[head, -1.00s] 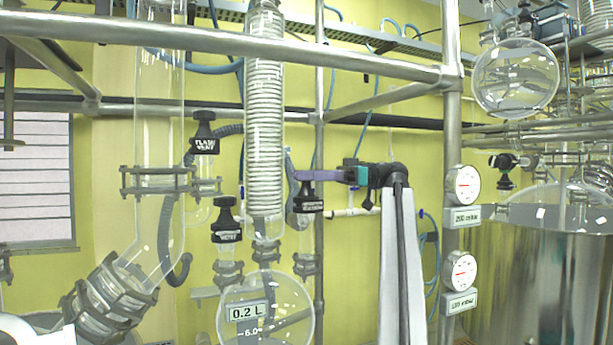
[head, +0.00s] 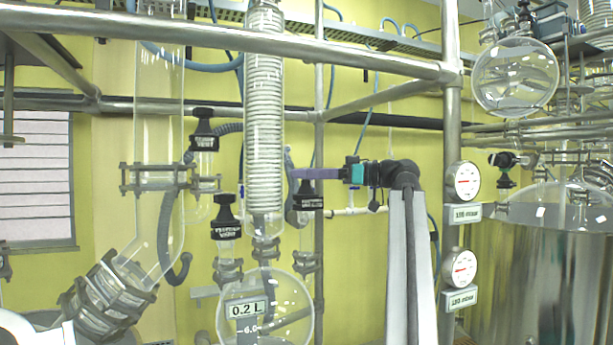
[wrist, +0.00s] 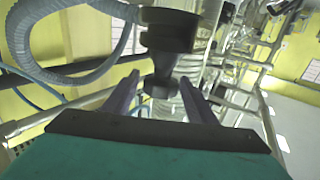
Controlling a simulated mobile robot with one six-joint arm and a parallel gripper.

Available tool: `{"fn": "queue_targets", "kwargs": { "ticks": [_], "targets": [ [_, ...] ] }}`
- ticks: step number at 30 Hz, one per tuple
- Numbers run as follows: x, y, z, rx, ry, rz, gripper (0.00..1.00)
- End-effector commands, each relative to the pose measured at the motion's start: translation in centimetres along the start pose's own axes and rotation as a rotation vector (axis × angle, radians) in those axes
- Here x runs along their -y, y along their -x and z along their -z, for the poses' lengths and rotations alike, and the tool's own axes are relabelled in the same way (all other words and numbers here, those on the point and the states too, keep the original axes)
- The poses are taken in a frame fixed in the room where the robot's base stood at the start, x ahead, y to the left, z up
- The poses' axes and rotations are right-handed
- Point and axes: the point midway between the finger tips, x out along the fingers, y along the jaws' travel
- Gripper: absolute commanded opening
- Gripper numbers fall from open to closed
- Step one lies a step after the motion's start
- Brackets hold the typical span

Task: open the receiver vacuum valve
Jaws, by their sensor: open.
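The receiver vacuum valve has a black knob (head: 309,202) with a small, hard-to-read label, right of the coiled glass condenser. My gripper (head: 294,174), with purple fingers and a teal body, reaches in from the right at the top of this knob. In the wrist view my gripper (wrist: 161,84) is open, its two fingers on either side of the knob's narrow stem.
Two similar black vent valves, flask vent (head: 204,130) and receiver vent (head: 226,218), stand to the left. The round receiver flask (head: 290,318) is below. Metal frame bars (head: 240,40) cross above. Two gauges (head: 466,182) with mbar labels hang on the right post.

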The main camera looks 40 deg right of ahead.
Motion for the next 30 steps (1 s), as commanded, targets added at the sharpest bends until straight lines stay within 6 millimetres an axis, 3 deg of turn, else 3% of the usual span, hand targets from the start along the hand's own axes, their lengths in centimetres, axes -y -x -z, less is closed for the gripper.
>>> {"fn": "queue_targets", "kwargs": {
  "ticks": [19, 30],
  "targets": [
    [0.28, -0.13, -0.05, 0.0, 0.0, -0.356, 0.52],
    [0.01, -0.02, 0.05, -0.001, 0.001, -0.394, 0.52]
  ]
}}
